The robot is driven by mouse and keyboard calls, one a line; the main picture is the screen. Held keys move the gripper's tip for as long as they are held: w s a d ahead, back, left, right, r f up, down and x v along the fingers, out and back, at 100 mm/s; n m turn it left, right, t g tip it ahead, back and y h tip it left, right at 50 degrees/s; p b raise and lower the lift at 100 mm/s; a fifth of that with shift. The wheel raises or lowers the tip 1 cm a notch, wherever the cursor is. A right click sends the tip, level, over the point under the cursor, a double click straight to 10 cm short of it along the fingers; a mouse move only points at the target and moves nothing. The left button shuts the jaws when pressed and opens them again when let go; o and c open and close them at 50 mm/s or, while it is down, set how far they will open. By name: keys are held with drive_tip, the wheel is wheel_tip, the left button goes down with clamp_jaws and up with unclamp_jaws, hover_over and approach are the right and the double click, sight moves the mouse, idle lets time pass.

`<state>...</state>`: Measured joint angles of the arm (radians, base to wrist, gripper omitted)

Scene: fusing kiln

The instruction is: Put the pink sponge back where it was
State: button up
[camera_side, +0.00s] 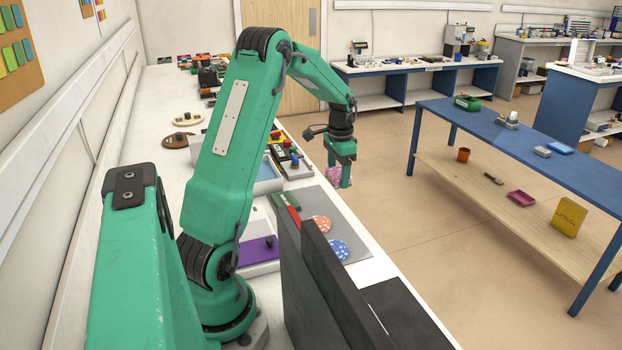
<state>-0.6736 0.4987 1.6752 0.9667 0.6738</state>
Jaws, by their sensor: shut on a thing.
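My gripper (342,182) points down above the bench's right edge and is shut on the pink sponge (332,175). The sponge looks speckled and shows mostly to the left of the near finger, which partly hides it. It appears to hang above the grey mat (318,200), apart from it, though the exact height is hard to tell from this view.
A speckled orange-red disc (321,225) and a speckled blue disc (338,249) lie on the mat. Dark upright panels (318,290) stand in front. A tray with colored pieces (290,163) and a light blue tray (268,177) sit behind the mat.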

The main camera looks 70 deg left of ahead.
hover_over(317, 196)
wheel_tip(317, 196, down, 6)
drive_tip(key=shift+r, duration=0.25)
drive_tip(key=shift+f, duration=0.1)
drive_tip(key=shift+f, duration=1.9)
drive_tip(key=shift+f, duration=0.15)
drive_tip(key=o, duration=0.9)
